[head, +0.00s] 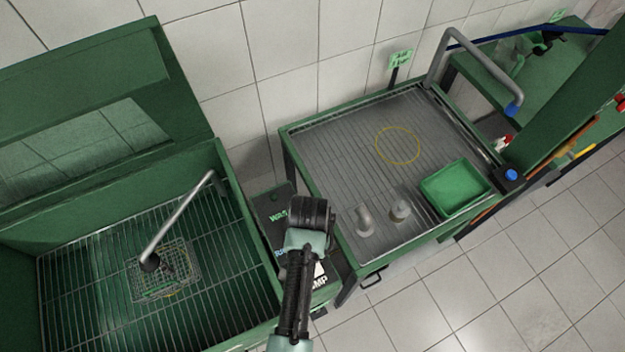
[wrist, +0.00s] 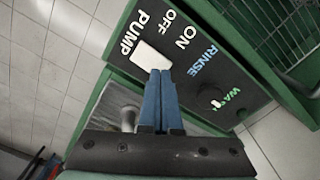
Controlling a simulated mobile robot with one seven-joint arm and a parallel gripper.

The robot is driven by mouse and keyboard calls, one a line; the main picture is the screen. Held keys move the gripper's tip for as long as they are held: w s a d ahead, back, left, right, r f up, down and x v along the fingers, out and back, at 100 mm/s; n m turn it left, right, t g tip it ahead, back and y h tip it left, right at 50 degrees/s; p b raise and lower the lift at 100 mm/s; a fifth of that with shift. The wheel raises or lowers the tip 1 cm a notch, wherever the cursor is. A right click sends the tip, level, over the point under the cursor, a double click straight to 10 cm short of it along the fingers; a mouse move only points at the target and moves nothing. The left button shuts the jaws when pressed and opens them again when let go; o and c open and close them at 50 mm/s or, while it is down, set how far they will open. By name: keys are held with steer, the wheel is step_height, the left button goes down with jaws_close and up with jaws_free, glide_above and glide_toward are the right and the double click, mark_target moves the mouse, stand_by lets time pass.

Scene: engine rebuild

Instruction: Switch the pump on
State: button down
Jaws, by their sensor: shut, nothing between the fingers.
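The dark control panel (wrist: 200,50) has the labels PUMP, OFF, ON, RINSE and a partly hidden one starting WA. A white plate-like switch (wrist: 151,56) sits beside the PUMP, OFF and ON lettering. My gripper (wrist: 161,72) has its blue fingers shut together and empty. Their tips are right at the edge of the white switch; I cannot tell whether they touch it. A knob (wrist: 216,103) shows near the RINSE and WA labels. In the head view the panel (head: 268,205) is between the two stations, and my arm covers much of it and my fingers.
Left is a green wash cabinet (head: 215,165) with raised lid, spout (head: 180,217) and wire basket (head: 150,285) on a grate. Right is a ribbed drain table (head: 335,150) with metal parts (head: 400,210), a green tray (head: 455,187) and a bent pipe (head: 475,50).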

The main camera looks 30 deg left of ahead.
steer(key=shift+f+b, duration=0.65)
steer(key=shift+f, duration=0.3)
stand_by(0.6)
steer(key=shift+r, duration=0.1)
step_height(320, 180, up, 7)
steer(key=p, duration=0.7)
stand_by(0.6)
